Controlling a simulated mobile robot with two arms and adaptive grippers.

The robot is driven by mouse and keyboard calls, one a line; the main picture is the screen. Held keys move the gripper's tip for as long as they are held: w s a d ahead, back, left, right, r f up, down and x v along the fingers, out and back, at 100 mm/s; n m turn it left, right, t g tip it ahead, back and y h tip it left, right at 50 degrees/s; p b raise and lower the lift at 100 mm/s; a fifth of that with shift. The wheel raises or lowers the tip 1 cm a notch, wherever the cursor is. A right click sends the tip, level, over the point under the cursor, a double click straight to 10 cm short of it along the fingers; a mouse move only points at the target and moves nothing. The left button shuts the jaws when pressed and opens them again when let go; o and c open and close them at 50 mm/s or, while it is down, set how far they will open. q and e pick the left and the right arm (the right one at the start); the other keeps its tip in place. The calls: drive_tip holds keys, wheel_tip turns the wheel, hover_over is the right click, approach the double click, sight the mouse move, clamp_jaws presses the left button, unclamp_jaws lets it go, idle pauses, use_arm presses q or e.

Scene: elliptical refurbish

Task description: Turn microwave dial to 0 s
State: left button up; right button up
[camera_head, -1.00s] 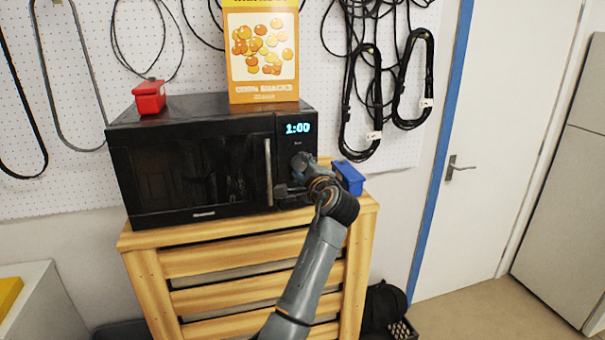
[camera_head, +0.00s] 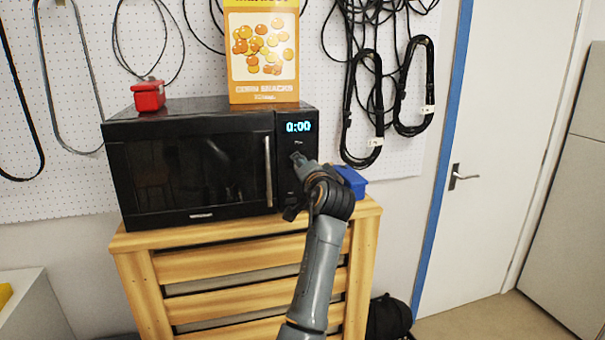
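The black microwave (camera_head: 190,165) stands on a wooden slatted stand, its door shut. Its lit display (camera_head: 298,127) reads 0:00. The dial is not clearly visible; my gripper covers much of the control panel (camera_head: 292,150) below the display. My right gripper (camera_head: 293,186) is in front of the lower panel, to the right of the door handle (camera_head: 268,170). Its fingers look spread, one up near the panel's middle and one lower. Whether it touches the dial I cannot tell. My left gripper is not in view.
A red box (camera_head: 149,96) and an orange snack box (camera_head: 263,60) stand on the microwave. A blue item (camera_head: 351,180) is at the right on the wooden stand (camera_head: 240,265). Black cables (camera_head: 363,110) hang on the pegboard. Floor by the door is clear.

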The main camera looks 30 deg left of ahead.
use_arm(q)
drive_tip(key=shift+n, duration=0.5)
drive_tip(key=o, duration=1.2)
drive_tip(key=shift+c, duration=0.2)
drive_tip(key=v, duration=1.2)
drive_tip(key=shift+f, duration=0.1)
